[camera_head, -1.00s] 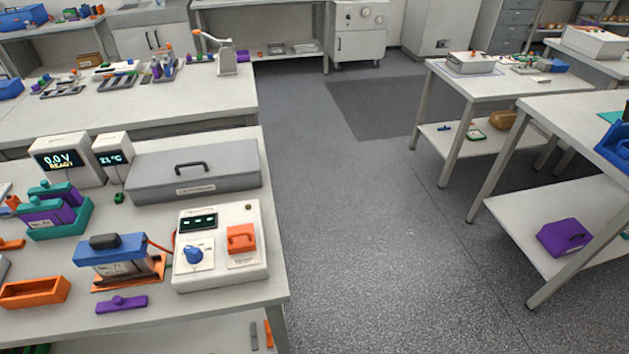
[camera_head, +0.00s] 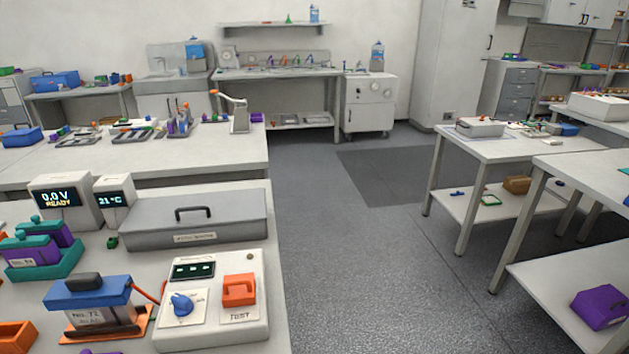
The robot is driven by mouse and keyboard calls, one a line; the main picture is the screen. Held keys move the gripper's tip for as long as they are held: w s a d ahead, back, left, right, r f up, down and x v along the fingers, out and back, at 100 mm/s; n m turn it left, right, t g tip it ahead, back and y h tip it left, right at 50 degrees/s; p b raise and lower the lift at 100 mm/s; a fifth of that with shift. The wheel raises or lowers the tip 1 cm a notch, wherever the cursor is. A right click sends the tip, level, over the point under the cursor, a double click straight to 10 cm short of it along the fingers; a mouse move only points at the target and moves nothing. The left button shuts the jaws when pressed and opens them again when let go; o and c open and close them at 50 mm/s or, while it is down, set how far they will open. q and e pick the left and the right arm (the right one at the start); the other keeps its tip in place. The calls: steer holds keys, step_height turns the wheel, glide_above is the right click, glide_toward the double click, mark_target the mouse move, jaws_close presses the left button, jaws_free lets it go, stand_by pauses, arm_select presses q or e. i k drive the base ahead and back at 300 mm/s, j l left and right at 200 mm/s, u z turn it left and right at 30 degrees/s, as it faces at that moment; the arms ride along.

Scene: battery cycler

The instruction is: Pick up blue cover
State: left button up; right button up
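A blue cover (camera_head: 88,293) with a dark grip on top sits on a grey cell marked with a "No." label (camera_head: 90,317), on the bench at the front left. The cell stands on an orange base (camera_head: 137,333). A red lead runs from the cover's right side toward a white tester (camera_head: 214,330) with a blue knob (camera_head: 181,304) and an orange handle or switch (camera_head: 239,291). Neither of my grippers is in view.
A grey lidded case (camera_head: 238,232), a display reading "0.0 V READY" (camera_head: 55,199) and a teal tray (camera_head: 45,270) with purple cells are behind the cover. An orange bin (camera_head: 14,338) is at its left. The grey floor aisle (camera_head: 350,270) is clear.

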mark_target(86, 290)
steer(key=u, duration=1.45)
steer(key=i+j, duration=0.15)
steer(key=j, duration=0.15)
steer(key=i+j, duration=0.2)
steer(key=i+j+z, duration=0.1)
steer(key=j, duration=0.3)
steer(key=i+j, duration=0.25)
steer(key=j, duration=0.1)
